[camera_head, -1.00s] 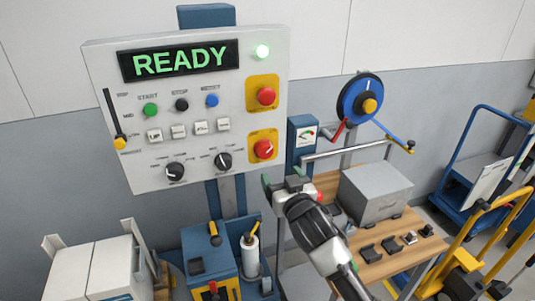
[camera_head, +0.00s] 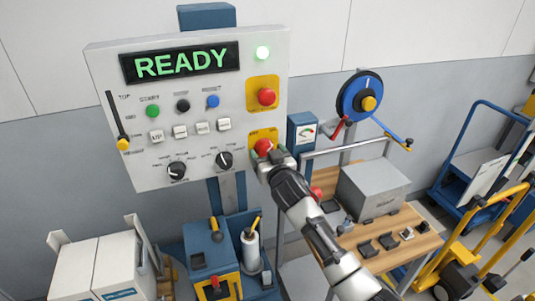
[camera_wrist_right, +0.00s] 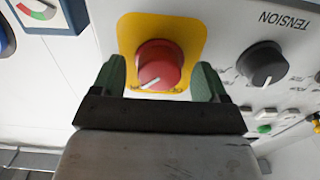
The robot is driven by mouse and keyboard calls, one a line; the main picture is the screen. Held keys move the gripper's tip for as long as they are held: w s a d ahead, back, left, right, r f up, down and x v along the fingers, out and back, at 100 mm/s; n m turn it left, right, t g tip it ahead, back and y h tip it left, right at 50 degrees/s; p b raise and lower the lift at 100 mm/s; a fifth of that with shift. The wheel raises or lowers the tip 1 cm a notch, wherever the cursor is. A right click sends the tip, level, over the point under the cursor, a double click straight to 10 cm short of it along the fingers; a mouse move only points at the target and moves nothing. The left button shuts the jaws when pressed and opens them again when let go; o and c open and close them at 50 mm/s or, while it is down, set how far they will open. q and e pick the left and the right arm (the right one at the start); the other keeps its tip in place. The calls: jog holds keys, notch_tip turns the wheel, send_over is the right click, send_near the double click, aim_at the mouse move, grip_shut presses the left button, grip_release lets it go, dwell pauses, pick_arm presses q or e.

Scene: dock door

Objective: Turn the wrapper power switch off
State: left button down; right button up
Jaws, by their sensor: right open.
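The wrapper power switch is a red rotary knob with a white pointer line on a yellow plate, low at the right of the control panel (camera_head: 215,110). In the head view the red knob (camera_head: 263,147) is partly covered by my right gripper (camera_head: 267,157). In the right wrist view the knob (camera_wrist_right: 159,65) sits between the two green fingertips of my open right gripper (camera_wrist_right: 158,80). The fingers stand either side of it with small gaps showing; I cannot tell whether they touch. The display reads READY and a green lamp (camera_head: 263,52) is lit. My left gripper is out of view.
A red push button (camera_head: 267,97) on another yellow plate is just above the switch. A black tension knob (camera_wrist_right: 262,64) is beside it. A blue gauge box (camera_head: 302,132), a crank reel (camera_head: 360,97) and a wooden bench (camera_head: 405,247) stand to the right.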

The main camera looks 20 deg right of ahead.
jog(key=c, duration=0.9)
jog(key=shift+n, duration=0.3)
jog(key=shift+d+r+n+p, duration=0.1)
jog(key=shift+n+p, duration=0.4)
jog(key=shift+n, duration=3.8)
jog(key=shift+d+n+p, duration=0.1)
jog(key=shift+n+p, duration=0.4)
jog(key=shift+n, duration=3.8)
